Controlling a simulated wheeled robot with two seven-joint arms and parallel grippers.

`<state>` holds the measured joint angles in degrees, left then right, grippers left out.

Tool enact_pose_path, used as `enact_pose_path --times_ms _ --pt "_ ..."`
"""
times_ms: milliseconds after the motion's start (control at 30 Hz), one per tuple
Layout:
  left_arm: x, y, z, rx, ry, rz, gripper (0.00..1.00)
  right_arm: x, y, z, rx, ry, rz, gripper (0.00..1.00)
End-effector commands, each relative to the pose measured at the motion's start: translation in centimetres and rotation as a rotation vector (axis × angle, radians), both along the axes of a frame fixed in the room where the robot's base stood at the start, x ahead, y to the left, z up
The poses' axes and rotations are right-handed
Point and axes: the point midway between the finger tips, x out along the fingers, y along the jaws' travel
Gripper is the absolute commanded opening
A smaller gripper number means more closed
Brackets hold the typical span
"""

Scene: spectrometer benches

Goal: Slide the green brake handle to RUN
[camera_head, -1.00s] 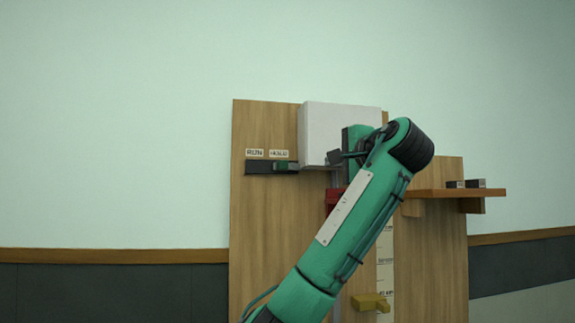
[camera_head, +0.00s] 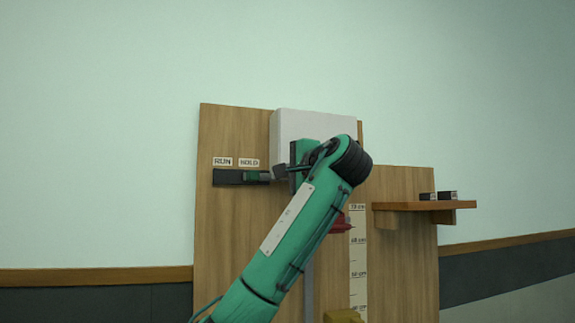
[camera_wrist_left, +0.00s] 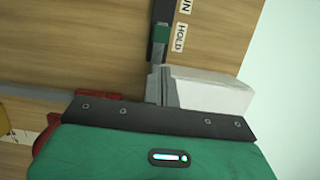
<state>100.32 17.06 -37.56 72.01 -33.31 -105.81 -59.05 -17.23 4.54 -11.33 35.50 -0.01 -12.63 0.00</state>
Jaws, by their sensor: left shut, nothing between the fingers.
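The green brake handle (camera_head: 256,176) sits in a dark horizontal track (camera_head: 228,177) on the wooden board, at the right end below the HOLD label (camera_head: 249,162). The RUN label (camera_head: 222,161) is to its left. My left gripper (camera_head: 278,172) is shut and empty, with its fingertips just right of the handle. In the left wrist view the handle (camera_wrist_left: 161,34) lies straight ahead of the shut fingers (camera_wrist_left: 158,82). I cannot tell whether they touch it. My right gripper is not in view.
A white box (camera_head: 310,125) is mounted on the wooden board (camera_head: 225,245) behind my left wrist. A red part (camera_head: 341,222) and a centimetre scale (camera_head: 358,255) are lower right. A shelf (camera_head: 410,206) holds small dark blocks. The board left of the track is clear.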

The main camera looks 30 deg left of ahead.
Motion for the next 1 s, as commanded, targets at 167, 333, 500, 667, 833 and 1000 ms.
enact_pose_path --times_ms 167,333,500,667,833,1000 --pt "1.4 3.0 0.5 0.0 0.002 0.002 0.0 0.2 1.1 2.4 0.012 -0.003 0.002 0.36" --pt "2.4 4.8 0.3 0.001 0.002 0.001 0.0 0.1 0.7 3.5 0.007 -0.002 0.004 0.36" --pt "2.8 5.6 0.1 0.0 0.0 0.0 0.0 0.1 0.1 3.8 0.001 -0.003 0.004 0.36" --pt "2.8 5.7 0.0 0.0 0.0 -0.001 0.0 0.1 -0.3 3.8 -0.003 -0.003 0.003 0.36" --pt "2.8 5.7 0.0 0.0 0.0 -0.001 0.0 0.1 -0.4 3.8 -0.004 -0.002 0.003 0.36" --pt "2.3 7.9 -0.3 -0.003 0.001 0.002 0.0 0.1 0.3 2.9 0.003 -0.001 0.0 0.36"
